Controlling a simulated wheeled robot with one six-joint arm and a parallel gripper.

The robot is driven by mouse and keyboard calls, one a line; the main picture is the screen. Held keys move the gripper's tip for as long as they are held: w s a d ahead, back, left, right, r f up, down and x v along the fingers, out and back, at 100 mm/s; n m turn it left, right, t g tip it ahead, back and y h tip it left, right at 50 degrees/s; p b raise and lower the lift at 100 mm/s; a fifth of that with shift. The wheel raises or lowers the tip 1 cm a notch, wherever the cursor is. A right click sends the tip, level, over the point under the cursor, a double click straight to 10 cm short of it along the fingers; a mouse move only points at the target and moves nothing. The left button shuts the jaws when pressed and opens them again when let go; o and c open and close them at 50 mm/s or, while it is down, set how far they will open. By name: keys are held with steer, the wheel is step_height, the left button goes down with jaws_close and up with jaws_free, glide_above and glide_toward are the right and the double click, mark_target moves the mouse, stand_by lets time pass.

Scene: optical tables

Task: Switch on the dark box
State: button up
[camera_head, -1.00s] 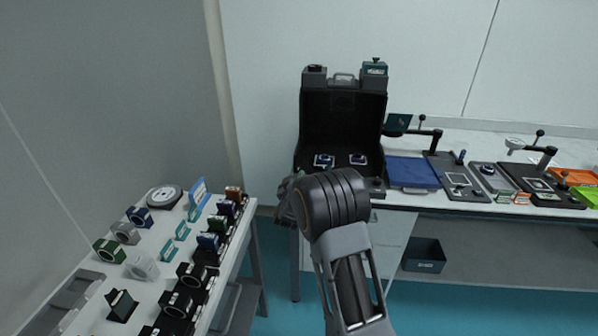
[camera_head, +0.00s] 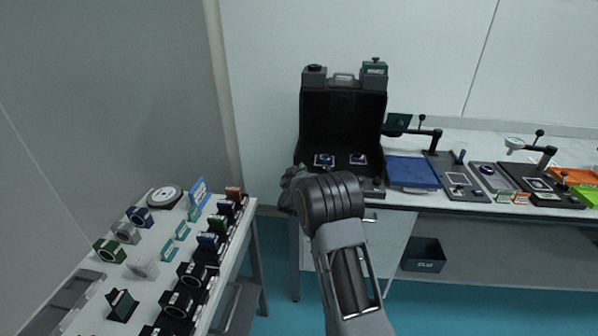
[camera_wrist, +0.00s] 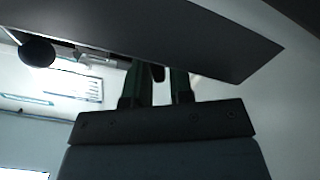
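The dark box (camera_head: 340,120) stands open-fronted at the left end of the back table, with two small blue-topped items on its floor. A front strip with small knobs (camera_head: 376,184) shows at its lower right; my arm covers the rest. In the head view my gripper is mostly hidden behind my wrist, near the box's lower left front. In the wrist view its two dark green fingers (camera_wrist: 161,88) stand apart with a narrow gap. A small dark rounded piece (camera_wrist: 158,73) shows in the gap, and contact cannot be told. A dark panel hides the fingertips.
A round black knob (camera_wrist: 38,51) shows at the wrist view's left. A blue tray (camera_head: 412,173) and fixtures on dark plates stand right of the box. The left table (camera_head: 155,225) holds several small mounts. A bin (camera_head: 424,254) sits on the lower shelf.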

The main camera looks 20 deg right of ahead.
jaws_close()
steer(key=shift+b, duration=0.35)
steer(key=m+b, duration=0.2)
steer(key=shift+s+d+f+b, duration=0.15)
steer(key=shift+s+d+b, duration=0.05)
steer(key=shift+d+b, duration=0.1)
steer(key=m+b, duration=0.2)
steer(key=b, duration=0.1)
steer(key=d+m+b, duration=0.1)
steer(key=shift+s+m, duration=0.3)
steer(key=shift+m, duration=0.1)
steer(key=m+b, duration=0.2)
steer(key=d+m+b, duration=0.1)
steer(key=m+b, duration=0.1)
steer(key=b, duration=0.1)
steer(key=s+m+b, duration=0.1)
steer(key=m+b, duration=0.1)
steer(key=shift+d, duration=0.4)
steer(key=shift+o, duration=1.7)
jaws_free()
steer(key=shift+s, duration=0.1)
steer(key=v, duration=1.3)
steer(key=shift+s+a+p, duration=0.2)
steer(key=shift+s+p, duration=0.05)
steer(key=shift+p, duration=0.1)
